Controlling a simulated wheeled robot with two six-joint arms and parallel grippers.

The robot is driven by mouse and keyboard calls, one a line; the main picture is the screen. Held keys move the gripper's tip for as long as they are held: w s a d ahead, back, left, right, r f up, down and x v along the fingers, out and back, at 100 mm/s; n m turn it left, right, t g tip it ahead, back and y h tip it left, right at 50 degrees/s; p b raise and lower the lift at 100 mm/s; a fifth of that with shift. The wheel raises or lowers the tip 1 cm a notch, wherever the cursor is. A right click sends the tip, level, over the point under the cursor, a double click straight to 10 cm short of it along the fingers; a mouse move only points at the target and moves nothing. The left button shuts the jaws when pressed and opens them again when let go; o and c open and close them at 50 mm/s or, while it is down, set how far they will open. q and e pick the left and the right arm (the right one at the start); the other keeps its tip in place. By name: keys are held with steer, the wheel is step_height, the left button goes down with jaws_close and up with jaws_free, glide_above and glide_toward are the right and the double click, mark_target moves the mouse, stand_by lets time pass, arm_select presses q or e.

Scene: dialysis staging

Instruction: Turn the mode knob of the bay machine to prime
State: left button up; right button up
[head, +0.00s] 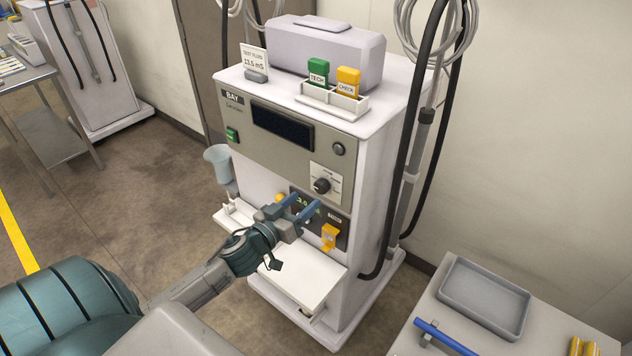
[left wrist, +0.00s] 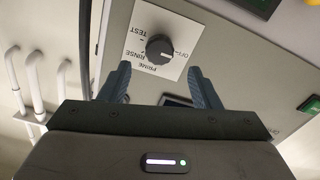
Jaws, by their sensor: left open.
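The bay machine (head: 262,135) is a white cabinet with a grey front panel. Its mode knob (head: 322,185) is black and round on a white label plate; it also shows in the left wrist view (left wrist: 159,49). There the plate reads TEST, OFF, RINSE and PRIME around the knob. The knob's pointer is too small to read surely. My left gripper (head: 301,206) is open and empty, in front of the panel and a little below the knob. In the left wrist view its fingers (left wrist: 160,84) are apart, with the knob beyond and between them, not touched. My right gripper is out of view.
An orange part (head: 329,236) sits on the panel below the knob. A white shelf (head: 300,283) juts out under my left gripper. Black hoses (head: 398,170) hang along the machine's right side. A side table with a grey tray (head: 485,298) and a blue bar stands at lower right.

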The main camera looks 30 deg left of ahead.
mark_target(319, 188)
arm_select(q)
steer(key=shift+w+d+r+p, duration=0.15)
steer(key=shift+w+p, duration=0.25)
steer(key=shift+w, duration=0.5)
steer(key=shift+w+p, duration=0.55)
steer(key=shift+w, duration=0.15)
steer(key=shift+w+f+b, duration=0.2)
steer(key=shift+w+b, duration=0.1)
steer(key=shift+w, duration=0.05)
steer(key=shift+w+d+b, duration=0.1)
steer(key=shift+w+b, duration=0.2)
steer(key=shift+w, duration=0.75)
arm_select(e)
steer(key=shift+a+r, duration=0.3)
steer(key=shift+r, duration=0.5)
arm_select(q)
steer(key=shift+c, duration=0.3)
steer(key=c, duration=0.9)
steer(key=shift+c, duration=0.2)
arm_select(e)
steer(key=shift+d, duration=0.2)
